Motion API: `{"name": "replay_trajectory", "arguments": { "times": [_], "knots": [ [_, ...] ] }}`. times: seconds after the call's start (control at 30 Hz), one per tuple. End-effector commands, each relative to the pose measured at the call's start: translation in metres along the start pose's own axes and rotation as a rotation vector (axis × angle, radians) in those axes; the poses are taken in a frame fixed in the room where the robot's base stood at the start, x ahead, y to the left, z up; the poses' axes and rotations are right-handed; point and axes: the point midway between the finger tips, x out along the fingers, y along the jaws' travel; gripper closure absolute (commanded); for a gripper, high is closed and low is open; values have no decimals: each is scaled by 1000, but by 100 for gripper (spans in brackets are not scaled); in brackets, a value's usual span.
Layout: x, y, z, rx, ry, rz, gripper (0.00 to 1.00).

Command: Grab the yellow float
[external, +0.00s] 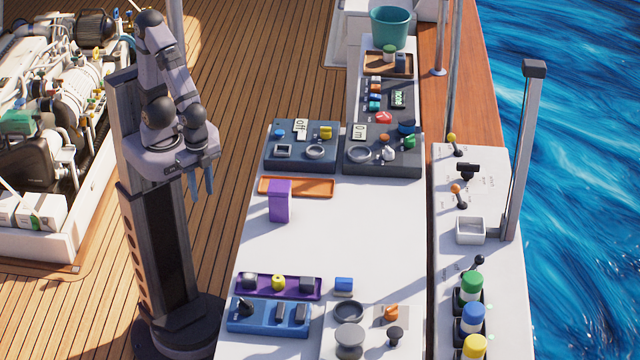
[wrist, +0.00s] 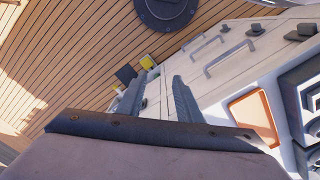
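A small round yellow piece (external: 278,282), which looks like the float, sits in the purple tray (external: 241,293) at the front left of the white counter, between two grey pieces. My gripper (external: 201,184) hangs beside the counter's left edge, fingers downward, well behind and above the purple tray. In the wrist view, my gripper's two fingers (wrist: 157,98) stand apart with nothing held between them.
A purple block (external: 280,203) stands by an orange tray (external: 312,187). A blue switch box (external: 268,318) lies just in front of the purple tray. Dark control panels (external: 303,147) fill the counter's back. The white counter's middle (external: 345,235) is clear.

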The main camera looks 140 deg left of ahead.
Motion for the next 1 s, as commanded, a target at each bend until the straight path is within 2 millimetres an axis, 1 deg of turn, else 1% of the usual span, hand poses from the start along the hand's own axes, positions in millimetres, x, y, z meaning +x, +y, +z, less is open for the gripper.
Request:
{"name": "replay_trajectory", "arguments": {
  "times": [0.17,0.27,0.37,0.47,0.5,0.57,0.6,0.67,0.7,0.87,0.9,1.0],
  "knots": [
    [8,10,-6,-80,5,45,68],
    [16,24,-15,-200,12,112,68],
    [25,43,-31,-374,19,211,68],
    [32,63,-56,-591,25,334,68],
    [34,71,-67,-683,26,386,68],
    [36,80,-86,-821,23,467,68],
    [36,86,-99,-914,21,522,68],
    [36,92,-119,-1051,15,603,68],
    [35,94,-133,-1142,11,659,68],
    [31,93,-189,-1500,-24,887,68],
    [29,90,-204,-1589,-36,946,68],
    [26,77,-237,-1803,-72,1096,68]
  ]
}}
